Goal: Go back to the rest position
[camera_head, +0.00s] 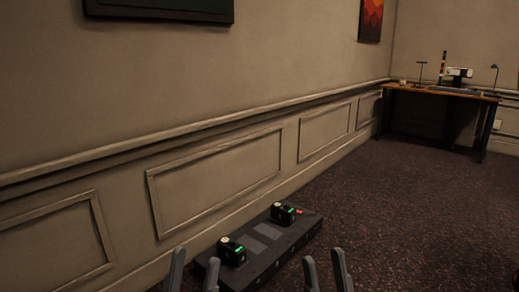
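My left gripper (196,256) shows at the bottom edge, left of centre. Its two grey fingers stand apart with nothing seen between their tips. My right gripper (323,254) shows at the bottom edge, right of centre. Its two fingers are also apart and look empty. The lower parts of both grippers are cut off by the frame edge. The two grippers are well apart from each other and point upward in the picture.
A long low black unit (285,247) lies along the wall beyond my grippers. Two small black devices with green lights (231,251) (284,214) stand on it. A wooden desk (440,91) with lamps stands far right. Dark carpet (420,210) at right is clear.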

